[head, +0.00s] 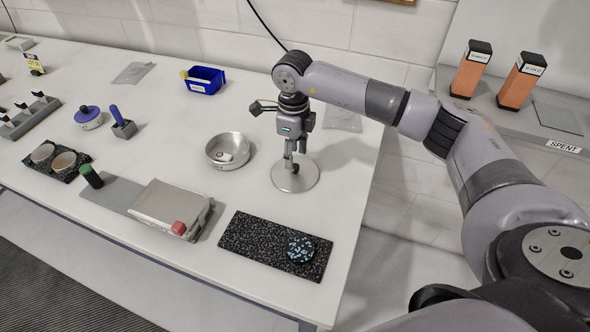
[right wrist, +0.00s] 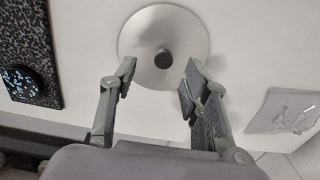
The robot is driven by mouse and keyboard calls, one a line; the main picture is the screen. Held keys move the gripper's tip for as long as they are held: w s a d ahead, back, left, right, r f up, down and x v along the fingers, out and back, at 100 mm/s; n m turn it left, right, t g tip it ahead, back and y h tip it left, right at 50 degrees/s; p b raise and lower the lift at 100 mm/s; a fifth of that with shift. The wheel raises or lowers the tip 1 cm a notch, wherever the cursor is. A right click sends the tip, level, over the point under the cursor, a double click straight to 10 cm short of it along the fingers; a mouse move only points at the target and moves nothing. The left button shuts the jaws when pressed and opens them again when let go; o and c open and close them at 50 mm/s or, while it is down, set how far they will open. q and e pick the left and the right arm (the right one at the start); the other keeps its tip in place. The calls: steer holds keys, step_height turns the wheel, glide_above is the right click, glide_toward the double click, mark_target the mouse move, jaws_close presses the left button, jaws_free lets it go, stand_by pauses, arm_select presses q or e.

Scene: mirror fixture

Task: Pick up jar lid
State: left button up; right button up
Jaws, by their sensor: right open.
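The jar lid (head: 295,180) looks like a round silvery disc with a dark central knob, lying flat on the white table near its right end. In the right wrist view the lid (right wrist: 150,25) fills the top middle. My right gripper (head: 292,160) points down over it. In the wrist view its open fingers (right wrist: 160,75) stand left and right of the knob, with nothing between them that I can see gripped. Whether the fingertips are level with the knob I cannot tell. My left gripper is not in view.
A round metal dish (head: 215,152) with a small item inside stands left of the lid. A black speckled mat (head: 250,245) with a dark speckled disc (head: 301,249) lies in front. A blue bin (head: 205,80) is behind. A clear flat packet (right wrist: 280,110) lies right of the lid.

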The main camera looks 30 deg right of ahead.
mark_target(295, 166)
steer(key=f, duration=0.1)
steer(key=f+p, duration=0.1)
steer(key=f, duration=0.1)
steer(key=shift+d+f+p, duration=0.25)
steer(key=shift+f+p, duration=0.1)
steer(key=shift+p, duration=0.05)
steer(key=shift+w+f, duration=0.1)
steer(key=shift+f, duration=0.55)
steer(key=shift+c, duration=0.5)
jaws_close()
